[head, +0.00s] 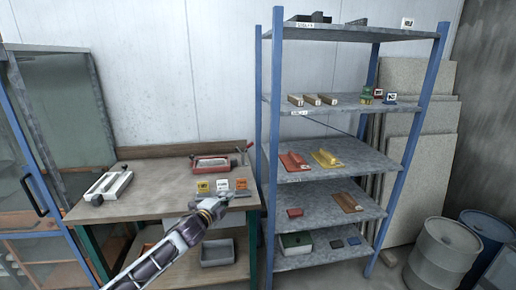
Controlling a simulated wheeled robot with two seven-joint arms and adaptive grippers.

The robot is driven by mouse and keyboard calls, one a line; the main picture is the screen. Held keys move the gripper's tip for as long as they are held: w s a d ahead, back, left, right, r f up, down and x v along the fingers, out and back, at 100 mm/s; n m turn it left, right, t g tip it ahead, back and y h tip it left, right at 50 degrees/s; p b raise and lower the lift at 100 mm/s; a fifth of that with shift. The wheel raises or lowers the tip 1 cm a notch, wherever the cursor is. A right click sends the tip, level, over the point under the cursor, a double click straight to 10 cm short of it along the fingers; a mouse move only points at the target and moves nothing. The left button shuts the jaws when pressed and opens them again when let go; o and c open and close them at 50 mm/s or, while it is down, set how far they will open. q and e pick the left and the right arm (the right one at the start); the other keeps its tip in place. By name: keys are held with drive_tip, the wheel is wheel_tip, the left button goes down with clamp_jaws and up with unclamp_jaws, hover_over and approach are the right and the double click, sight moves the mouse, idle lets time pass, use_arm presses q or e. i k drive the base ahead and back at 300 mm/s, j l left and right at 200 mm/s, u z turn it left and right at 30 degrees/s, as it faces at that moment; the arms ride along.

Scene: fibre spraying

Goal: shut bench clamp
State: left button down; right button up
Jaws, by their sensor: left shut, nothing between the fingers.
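A red and grey clamp-like fixture (210,163) sits at the back right of the wooden workbench (150,199); a thin handle (242,151) stands up just to its right. A second, white and grey fixture (108,187) with a dark part lies on the bench's left side. I cannot tell for certain which one is the bench clamp, or how far its jaws are apart. My left gripper (236,197) is shut and empty near the bench's front right edge, in front of the red fixture and apart from it. My right gripper is not in view.
Small labelled blocks, white, yellow and orange (242,184), stand between my left gripper and the red fixture. A blue-post shelf (335,177) with several tools stands close to the right. A grey bin (217,252) is under the bench. Barrels (443,252) stand far right.

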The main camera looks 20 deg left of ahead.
sight(252, 144)
drive_tip(key=i+j, duration=0.1)
drive_tip(key=i, duration=1.4)
